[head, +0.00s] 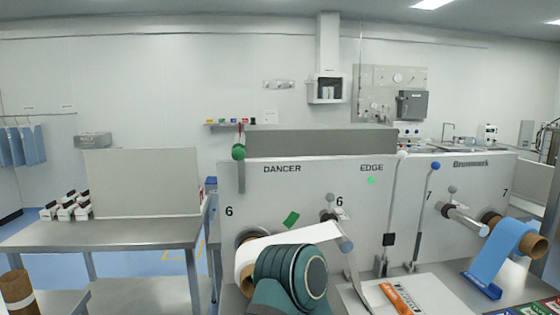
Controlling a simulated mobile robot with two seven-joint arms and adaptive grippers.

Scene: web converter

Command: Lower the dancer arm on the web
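The web machine's white front panel (310,195) carries the printed label DANCER (282,168) and, to its right, EDGE (372,167). A lever with a green ball (238,152) stands at the panel's left end. A thin rod with a white ball (403,155) and a black block (389,239) slants upright at station 6, and a rod with a blue ball (435,166) stands to its right. Which of these is the dancer arm I cannot tell for sure. White web (285,241) runs from the roll at station 6 to a roller. Neither gripper shows.
A teal arm link of mine hides part of station 6 low in the middle. A blue web (496,256) hangs at station 7. An orange-handled tool (397,298) lies on the bench front. A steel table (110,235) with a board and small boxes stands left.

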